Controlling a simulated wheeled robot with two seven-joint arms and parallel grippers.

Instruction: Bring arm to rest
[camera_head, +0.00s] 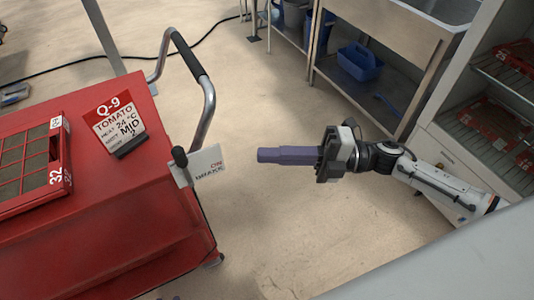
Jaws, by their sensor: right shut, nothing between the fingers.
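My right gripper (264,155) reaches in from the right. Its purple fingers are shut together and empty, pointing left over open floor. The fingertips are apart from the red cart (160,205) and its brake tag (208,162), which are to their left. My left gripper does not show.
On the red cart lie a red tray marked 32 (66,160) and a Q-9 tomato sign (115,120). A metal push handle (207,100) rises at its right end. A sink bench (385,75) holds a blue caddy (360,62). A shelf cabinet (455,145) is right. Floor between is clear.

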